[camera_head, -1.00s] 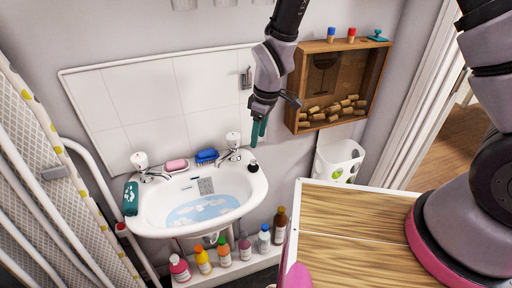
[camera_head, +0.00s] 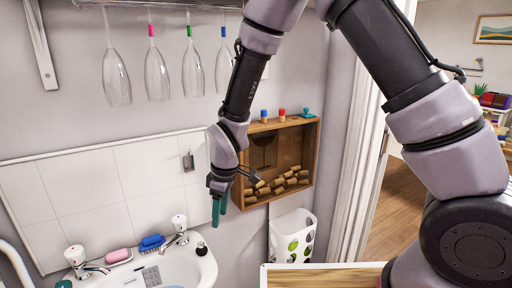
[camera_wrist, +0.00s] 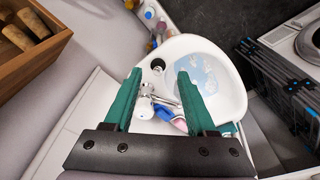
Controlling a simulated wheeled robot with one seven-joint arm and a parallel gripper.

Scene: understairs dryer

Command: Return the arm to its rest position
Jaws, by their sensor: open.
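My gripper (camera_head: 219,208) hangs fingers down in the head view, in front of the wall just left of the wooden cork box and above the right side of the sink. In the wrist view its two green fingers (camera_wrist: 157,98) are spread apart with nothing between them. Through the gap I see the white sink (camera_wrist: 205,50), a tap and a small dark bottle, all apart from the fingers. My arm reaches up from the right of the head view, bends at the top and comes down to the gripper.
The wooden box (camera_head: 290,155) with corks is close to the right of my gripper. Several glasses (camera_head: 157,75) hang from a rack at upper left. A wooden-topped surface (camera_head: 325,275) is at the bottom. A doorway opens at right.

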